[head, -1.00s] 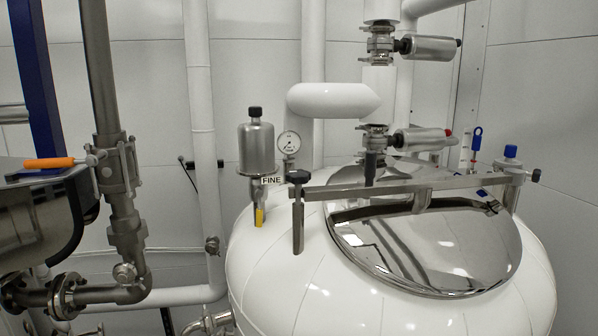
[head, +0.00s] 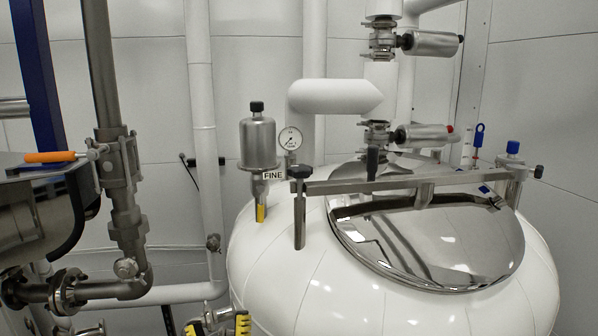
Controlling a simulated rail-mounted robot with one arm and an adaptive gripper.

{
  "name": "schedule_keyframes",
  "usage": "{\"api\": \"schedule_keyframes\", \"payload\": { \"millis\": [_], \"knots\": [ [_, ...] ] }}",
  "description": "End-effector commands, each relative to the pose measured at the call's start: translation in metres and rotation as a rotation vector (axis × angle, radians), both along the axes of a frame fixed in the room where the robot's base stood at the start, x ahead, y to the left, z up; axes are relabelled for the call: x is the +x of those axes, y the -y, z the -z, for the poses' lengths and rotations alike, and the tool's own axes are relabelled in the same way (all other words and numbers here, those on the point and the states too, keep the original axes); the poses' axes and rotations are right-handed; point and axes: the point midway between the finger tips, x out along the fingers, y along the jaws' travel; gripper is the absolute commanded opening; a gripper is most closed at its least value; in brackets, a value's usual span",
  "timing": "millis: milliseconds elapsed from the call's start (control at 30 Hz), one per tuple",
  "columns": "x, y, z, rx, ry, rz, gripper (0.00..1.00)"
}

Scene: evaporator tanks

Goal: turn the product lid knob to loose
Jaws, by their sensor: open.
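The product lid is a shiny round metal dome (head: 440,245) on top of the white tank, with a flat metal bar (head: 380,183) across it. A black knob (head: 300,172) sits at the bar's left end, above an upright metal bolt (head: 300,222). A second small black knob (head: 538,172) sits at the bar's right end. My gripper (head: 219,322) shows at the bottom edge as two yellow and black fingertips, apart and with nothing seen held between them. It is below and left of the left knob, well away from it. The rest of it is out of frame.
A metal canister (head: 258,143) with a black cap, a pressure gauge (head: 290,139) and a FINE label (head: 273,175) stand just left of the knob. A valve with an orange handle (head: 50,157) is at far left. Space before the tank's left shoulder looks clear.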

Motion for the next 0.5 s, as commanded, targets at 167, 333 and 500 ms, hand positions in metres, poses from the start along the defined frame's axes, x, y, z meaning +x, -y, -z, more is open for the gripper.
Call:
{"api": "schedule_keyframes", "payload": {
  "millis": [167, 333, 500],
  "knots": [
    [0.036, -0.013, -0.052, -0.029, -0.073, 0.094, 0.84],
    [0.058, -0.011, -0.104, -0.026, -0.147, 0.199, 0.84],
    [0.069, 0.001, -0.151, 0.012, -0.235, 0.304, 0.84]
  ]
}}
